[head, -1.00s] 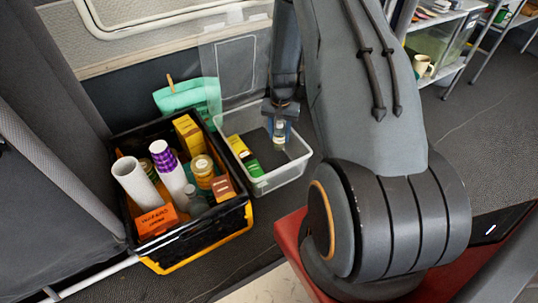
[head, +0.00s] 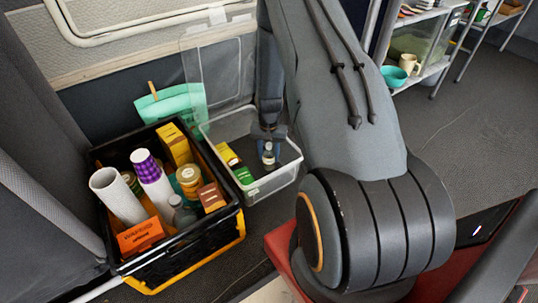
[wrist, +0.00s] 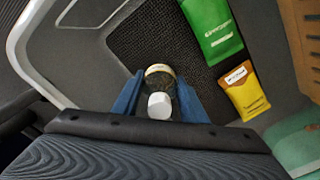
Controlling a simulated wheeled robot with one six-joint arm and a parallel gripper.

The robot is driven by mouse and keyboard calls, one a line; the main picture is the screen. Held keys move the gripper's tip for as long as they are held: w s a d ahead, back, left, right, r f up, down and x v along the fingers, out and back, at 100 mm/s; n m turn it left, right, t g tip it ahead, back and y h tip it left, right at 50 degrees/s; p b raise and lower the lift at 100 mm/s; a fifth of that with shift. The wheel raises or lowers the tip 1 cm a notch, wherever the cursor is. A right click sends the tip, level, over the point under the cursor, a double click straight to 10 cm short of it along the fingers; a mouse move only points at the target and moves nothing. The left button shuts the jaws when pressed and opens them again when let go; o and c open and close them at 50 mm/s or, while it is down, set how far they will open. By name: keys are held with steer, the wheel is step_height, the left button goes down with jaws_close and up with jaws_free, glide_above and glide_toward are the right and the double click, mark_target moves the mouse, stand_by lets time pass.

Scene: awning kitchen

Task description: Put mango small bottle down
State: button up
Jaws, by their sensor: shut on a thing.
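The small bottle (head: 268,157) has a clear body and a pale cap, and shows inside the clear plastic bin (head: 283,178). In the wrist view, the bottle (wrist: 160,104) has a white cap and a yellowish rim, and its label cannot be read. My gripper (head: 268,140) reaches down into the bin and is shut on the bottle. Its blue fingers (wrist: 158,88) stand on both sides of the bottle. I cannot tell whether the bottle's base touches the dark bin floor (wrist: 160,40).
A yellow packet (head: 227,154) and a green packet (head: 243,175) lie at the bin's left side. A black crate (head: 215,226) full of cups, jars and boxes stands left of the bin. A shelf (head: 435,68) stands far right.

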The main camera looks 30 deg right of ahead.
steer(key=o, duration=1.2)
steer(key=shift+f, duration=0.1)
